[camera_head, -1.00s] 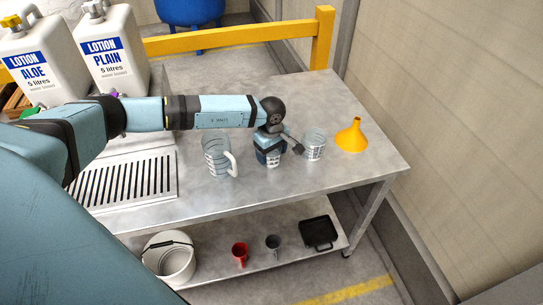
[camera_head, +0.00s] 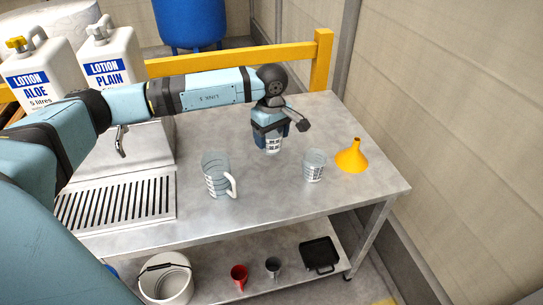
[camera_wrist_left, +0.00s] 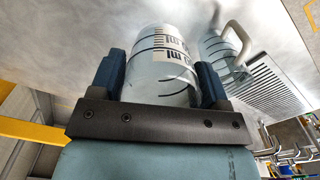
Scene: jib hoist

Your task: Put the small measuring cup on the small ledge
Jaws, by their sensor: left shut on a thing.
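My left gripper (camera_head: 270,133) is shut on a small clear measuring cup (camera_head: 274,146) with white-and-black markings. In the left wrist view the cup (camera_wrist_left: 160,65) sits between the two blue fingers, its far part pointing away from the palm. In the head view the gripper hides the cup's upper part. I cannot tell for sure whether the cup is clear of the table. Another clear cup (camera_head: 315,167) stands to its right, and a larger clear jug with a white handle (camera_head: 214,178) stands to the left. I cannot identify the small ledge for sure. My right gripper is not in view.
A yellow funnel (camera_head: 352,158) stands at the right of the metal table (camera_head: 270,195). A slotted drip grille (camera_head: 117,205) lies at the left, below a tap (camera_head: 121,140). A lower shelf holds a white bucket (camera_head: 166,278), mugs and a black tray (camera_head: 320,254).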

